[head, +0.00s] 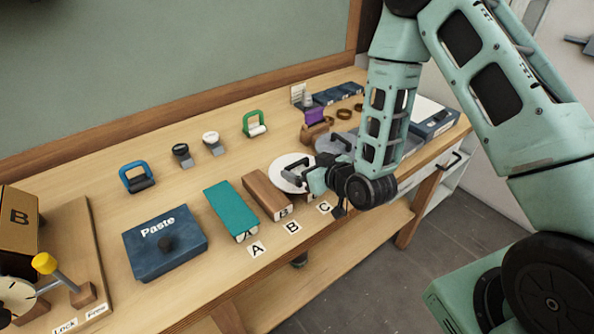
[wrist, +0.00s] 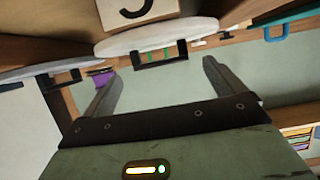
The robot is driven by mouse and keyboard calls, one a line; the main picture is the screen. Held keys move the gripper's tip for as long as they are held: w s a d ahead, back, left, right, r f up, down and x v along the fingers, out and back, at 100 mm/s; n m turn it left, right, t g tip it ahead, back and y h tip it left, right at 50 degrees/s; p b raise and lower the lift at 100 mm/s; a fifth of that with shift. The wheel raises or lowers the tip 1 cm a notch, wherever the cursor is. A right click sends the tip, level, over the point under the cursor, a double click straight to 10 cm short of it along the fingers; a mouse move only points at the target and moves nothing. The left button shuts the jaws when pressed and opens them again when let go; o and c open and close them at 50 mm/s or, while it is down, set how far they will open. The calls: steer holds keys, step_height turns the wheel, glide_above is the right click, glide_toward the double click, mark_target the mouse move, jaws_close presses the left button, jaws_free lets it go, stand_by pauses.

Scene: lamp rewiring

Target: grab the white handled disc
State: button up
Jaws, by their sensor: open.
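The white disc (head: 287,167) lies near the front of the bench behind label C, partly hidden by my gripper (head: 306,173). In the wrist view, which looks upside down, the white disc (wrist: 112,46) is seen edge-on with its black bracket handle (wrist: 160,62). My gripper (wrist: 160,80) is open and empty there. The handle lies ahead of the gap between its two fingers, and I see no contact.
A wooden block (head: 266,194), a teal block (head: 230,209) and a blue Paste box (head: 165,243) stand left of the disc. A grey disc (head: 347,137) lies to the right, behind my arm. Handled items line the back. Bare bench lies between the rows.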

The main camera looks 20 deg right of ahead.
mark_target(298, 163)
steer(key=shift+p+x, duration=0.9)
steer(key=shift+x, duration=1.4)
steer(key=shift+f, duration=0.15)
steer(key=c, duration=1.2)
